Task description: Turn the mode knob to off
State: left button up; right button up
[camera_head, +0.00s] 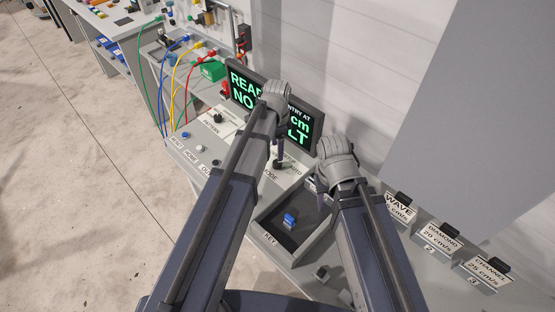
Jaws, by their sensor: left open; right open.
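A small dark knob (278,165) on the console's white panel stands just above a partly hidden label that appears to read MODE (270,175). My arm covers part of that label, and the knob's pointing direction is too small to tell. My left gripper (280,150) is open and points down right over this knob; whether its fingers touch it I cannot tell. My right gripper (320,188) is open and empty above the right part of the key tray.
The dark KEY tray (262,222) holds a blue object (290,220). A screen (300,125) with green text stands behind the knob. Another knob (217,117) and buttons (185,135) are at left.

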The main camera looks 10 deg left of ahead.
aim_at(277, 162)
pick_arm(q)
notch_tip(277, 162, down, 7)
jog(key=b, duration=0.6)
pick_arm(e)
notch_tip(277, 162, down, 7)
pick_arm(q)
grip_shut()
